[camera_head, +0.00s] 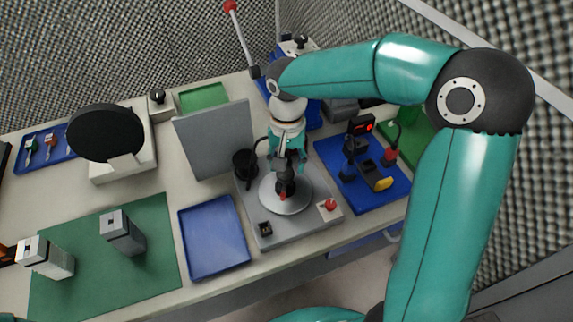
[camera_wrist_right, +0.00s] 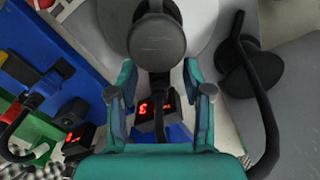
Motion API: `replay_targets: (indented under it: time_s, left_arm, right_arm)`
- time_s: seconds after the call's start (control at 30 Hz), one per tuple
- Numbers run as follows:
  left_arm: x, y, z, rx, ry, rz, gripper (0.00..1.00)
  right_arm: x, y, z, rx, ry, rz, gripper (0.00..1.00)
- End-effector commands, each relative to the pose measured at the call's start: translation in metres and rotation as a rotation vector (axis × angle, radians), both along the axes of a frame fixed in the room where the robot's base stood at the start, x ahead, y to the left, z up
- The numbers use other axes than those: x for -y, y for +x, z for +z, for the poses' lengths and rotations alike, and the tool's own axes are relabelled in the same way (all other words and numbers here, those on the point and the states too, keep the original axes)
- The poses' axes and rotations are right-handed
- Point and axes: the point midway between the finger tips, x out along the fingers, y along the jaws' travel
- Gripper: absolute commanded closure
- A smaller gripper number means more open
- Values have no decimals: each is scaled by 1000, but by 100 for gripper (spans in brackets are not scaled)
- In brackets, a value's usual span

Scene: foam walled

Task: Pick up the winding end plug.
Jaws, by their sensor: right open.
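My right gripper (camera_head: 287,166) points down over a silver-white disc (camera_head: 300,200) on a grey machine base. In the right wrist view my right gripper (camera_wrist_right: 158,92) is open, its two teal fingers apart with nothing clamped between them. A dark round-topped part (camera_wrist_right: 157,40), which looks like the winding end plug, stands in the middle of the disc. It lies just past the fingertips, roughly in line with the gap. In the head view the dark part (camera_head: 285,188) is partly hidden by the gripper. Contact cannot be told.
A blue tray (camera_head: 235,272) lies left of the base, and a grey upright panel (camera_head: 212,140) stands behind it. A blue mat (camera_head: 343,197) with several small devices is at the right. A black hose (camera_wrist_right: 258,95) curves close by. A red button (camera_head: 330,204) sits on the base.

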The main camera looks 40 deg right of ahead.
Motion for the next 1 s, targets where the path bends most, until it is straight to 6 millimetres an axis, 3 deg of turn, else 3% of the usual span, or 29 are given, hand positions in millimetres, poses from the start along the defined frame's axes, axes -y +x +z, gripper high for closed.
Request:
replay_targets:
  time_s: [0.17, 0.47, 0.8, 1.0]
  left_arm:
    - [0, 0, 0, 0, 0, 0, 34]
    - [0, 0, 0, 0, 0, 0, 34]
    - [0, 0, 0, 0, 0, 0, 34]
    - [0, 0, 0, 0, 0, 0, 34]
  right_arm:
    - [0, 0, 0, 0, 0, 0, 50]
    - [0, 0, 0, 0, 0, 0, 100]
    - [0, 0, 2, 1, 0, 0, 100]
    - [0, 1, 13, 3, 0, 0, 100]
